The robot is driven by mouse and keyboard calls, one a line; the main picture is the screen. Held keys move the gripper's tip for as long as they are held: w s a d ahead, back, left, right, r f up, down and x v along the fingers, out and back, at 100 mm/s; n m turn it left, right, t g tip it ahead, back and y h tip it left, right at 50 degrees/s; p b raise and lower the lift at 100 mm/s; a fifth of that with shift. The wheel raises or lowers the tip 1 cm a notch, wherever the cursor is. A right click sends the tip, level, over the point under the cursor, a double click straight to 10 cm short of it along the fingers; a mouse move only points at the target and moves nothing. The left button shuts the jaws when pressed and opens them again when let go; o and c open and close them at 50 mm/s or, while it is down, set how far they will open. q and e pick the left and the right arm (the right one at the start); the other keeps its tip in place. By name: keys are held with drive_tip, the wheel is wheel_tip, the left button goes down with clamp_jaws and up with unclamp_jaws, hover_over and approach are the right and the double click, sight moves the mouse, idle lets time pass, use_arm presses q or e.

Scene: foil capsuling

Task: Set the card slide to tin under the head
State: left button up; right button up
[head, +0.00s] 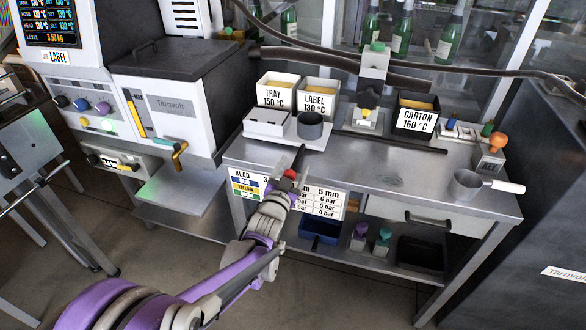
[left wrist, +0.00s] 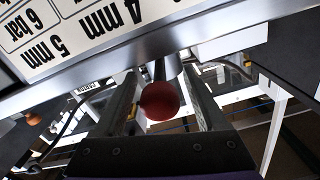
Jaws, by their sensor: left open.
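A printed card (head: 325,203) with mm and bar figures hangs on the front of the steel bench; it also shows upside down in the left wrist view (left wrist: 85,28). A red knob (head: 291,174) on a short metal stem stands out from the bench front beside it. In the left wrist view the red knob (left wrist: 160,101) sits between the two fingers of my left gripper (left wrist: 163,90). The fingers are apart, with a gap on each side of the knob. In the head view my left gripper (head: 284,183) partly covers the cards. My right gripper is out of view.
A BEAD card (head: 249,187) hangs left of the arm. On the bench (head: 350,165) stand TRAY (head: 274,97), LABEL (head: 317,102) and CARTON (head: 415,121) bins, a grey cup (head: 310,125) and a handled pan (head: 466,186). The shelf below holds a blue bin (head: 320,232).

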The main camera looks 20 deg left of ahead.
use_arm(q)
clamp_jaws()
idle(0.3)
idle(1.1)
